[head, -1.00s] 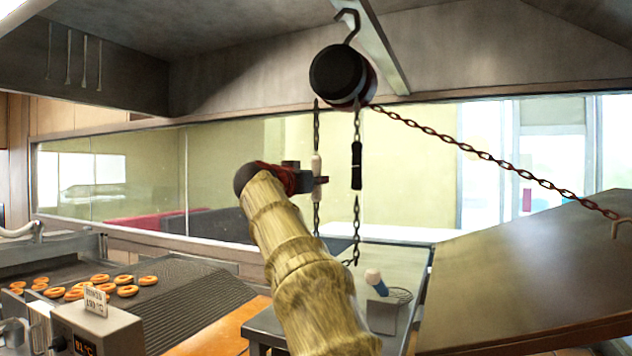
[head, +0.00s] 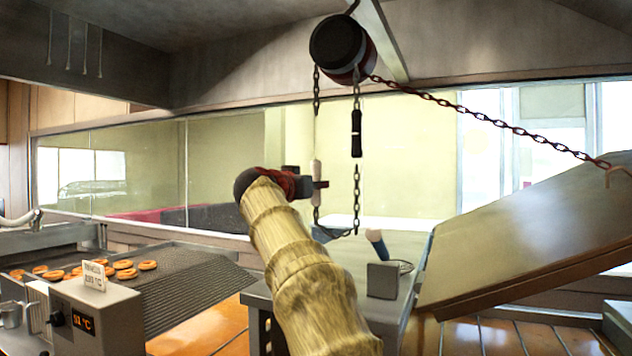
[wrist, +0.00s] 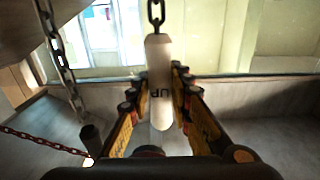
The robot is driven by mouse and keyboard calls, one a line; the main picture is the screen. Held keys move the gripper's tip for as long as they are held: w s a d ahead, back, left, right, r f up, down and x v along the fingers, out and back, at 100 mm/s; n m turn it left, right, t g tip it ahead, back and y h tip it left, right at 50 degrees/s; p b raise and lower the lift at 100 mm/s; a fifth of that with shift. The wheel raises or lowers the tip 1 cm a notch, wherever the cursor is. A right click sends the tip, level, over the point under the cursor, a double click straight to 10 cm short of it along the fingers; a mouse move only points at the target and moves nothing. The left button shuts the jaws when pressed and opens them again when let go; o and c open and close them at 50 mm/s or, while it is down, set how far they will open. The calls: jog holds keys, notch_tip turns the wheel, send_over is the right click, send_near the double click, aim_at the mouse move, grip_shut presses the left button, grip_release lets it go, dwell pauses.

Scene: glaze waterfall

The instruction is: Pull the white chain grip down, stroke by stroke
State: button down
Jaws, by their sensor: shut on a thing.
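The white chain grip (head: 316,170) hangs upright on the left chain strand below the dark hoist drum (head: 342,50). My gripper (head: 306,184) is shut around it, and its fingers hide part of it. In the wrist view the white grip (wrist: 159,60) stands between both fingers, with dark lettering on it and chain above. A black grip (head: 356,133) hangs on the right strand, higher than the white one. The strands join in a slack loop below. A reddish chain (head: 480,117) runs from the drum to a hook on the large tilted metal panel (head: 540,225).
A steel table (head: 400,270) with a small grey block (head: 382,280) stands below the chains. A ridged conveyor (head: 190,290) with several doughnuts is at left, beside a control box (head: 100,310). A long window lies behind. Air around the chain is free.

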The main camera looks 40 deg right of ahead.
aim_at(313, 204)
jog(key=shift+w+f, duration=0.1)
jog(key=shift+f, duration=2.55)
notch_tip(313, 204, up, 18)
jog(key=p, duration=1.2)
